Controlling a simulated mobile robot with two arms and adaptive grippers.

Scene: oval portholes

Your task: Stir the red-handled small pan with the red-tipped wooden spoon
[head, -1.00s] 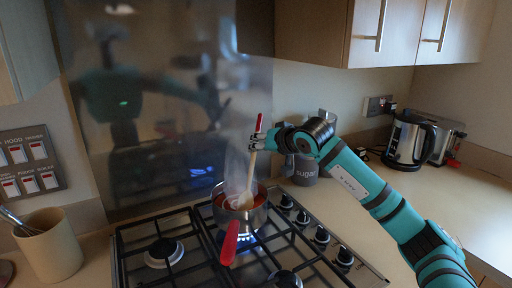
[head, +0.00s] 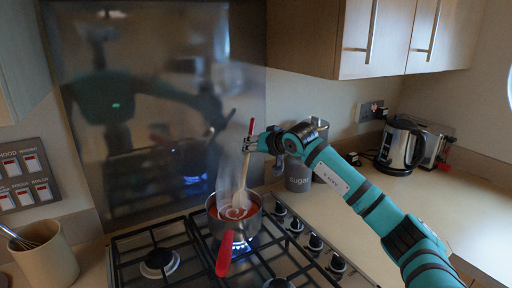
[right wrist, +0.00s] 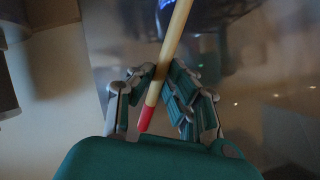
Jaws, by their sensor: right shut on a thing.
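The small pan (head: 212,226) sits on a lit back burner of the hob. Its red handle (head: 224,254) points toward me. It holds a red liquid with a pale swirl, and steam rises above it. The wooden spoon (head: 242,176) stands tilted with its lower end in the liquid and its red tip (head: 251,126) up. My right gripper (head: 249,145) is shut on the spoon's upper part, above the pan. In the right wrist view the spoon (right wrist: 166,60) passes between the fingers, red tip toward the palm. My left gripper is not in view.
A grey sugar jar (head: 297,178) stands right of the hob, near my right arm. A kettle (head: 398,148) and toaster stand farther right. A beige pot (head: 47,262) with a whisk is at the left. The counter at right is largely clear.

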